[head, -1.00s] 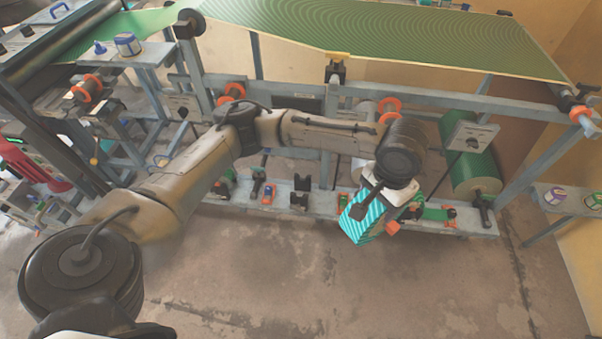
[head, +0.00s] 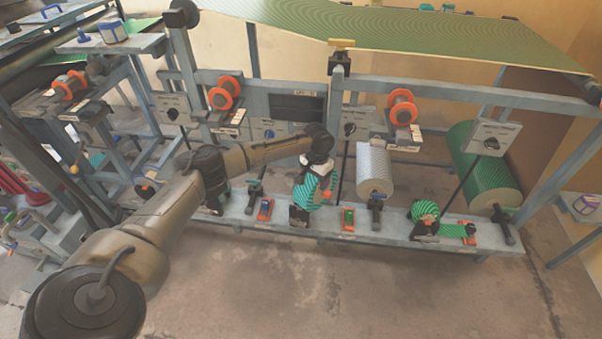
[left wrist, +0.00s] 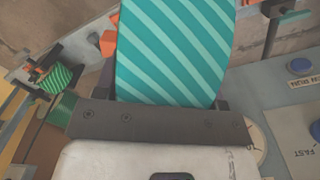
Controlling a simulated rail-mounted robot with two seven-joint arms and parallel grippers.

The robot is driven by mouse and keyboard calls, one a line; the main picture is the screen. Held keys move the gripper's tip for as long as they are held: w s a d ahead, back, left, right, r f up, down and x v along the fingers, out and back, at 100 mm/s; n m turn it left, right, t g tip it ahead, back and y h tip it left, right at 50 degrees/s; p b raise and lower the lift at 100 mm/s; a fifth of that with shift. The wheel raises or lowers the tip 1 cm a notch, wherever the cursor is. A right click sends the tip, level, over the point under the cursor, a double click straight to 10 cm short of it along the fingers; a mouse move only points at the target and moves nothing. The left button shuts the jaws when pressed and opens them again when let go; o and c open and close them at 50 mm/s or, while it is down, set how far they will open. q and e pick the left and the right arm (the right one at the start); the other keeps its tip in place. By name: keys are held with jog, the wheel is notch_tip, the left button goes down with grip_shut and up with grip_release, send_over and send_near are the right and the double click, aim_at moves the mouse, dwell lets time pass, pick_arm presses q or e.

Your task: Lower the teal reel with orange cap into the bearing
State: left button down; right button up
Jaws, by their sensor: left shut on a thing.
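The teal striped reel (head: 309,191) is in my left gripper (head: 316,172), over the lower grey rail near its middle. In the left wrist view the reel (left wrist: 176,50) fills the top middle, between the dark fingers. Its orange cap (head: 327,194) faces right in the head view; an orange part (left wrist: 108,43) shows at the reel's left in the wrist view. A black bearing block (head: 298,215) sits on the rail just under the reel, partly covered by it. I cannot tell whether the reel touches it. My right gripper is not in view.
A green striped reel (head: 425,210) sits in another black holder farther right on the rail (head: 385,233). A white roll (head: 374,168) and a large green roll (head: 484,165) stand behind. Orange-flanged spools (head: 226,93) hang above. The floor in front is clear.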

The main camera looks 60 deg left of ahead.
pick_arm(q)
jog(key=a+f+m, duration=0.3)
jog(key=a+m, duration=0.5)
jog(key=m, duration=0.3)
jog(key=shift+a, duration=0.4)
jog(key=shift+f+b, duration=0.15)
jog(key=shift+b, duration=0.2)
notch_tip(320, 180, down, 13)
jog(key=b, duration=1.2)
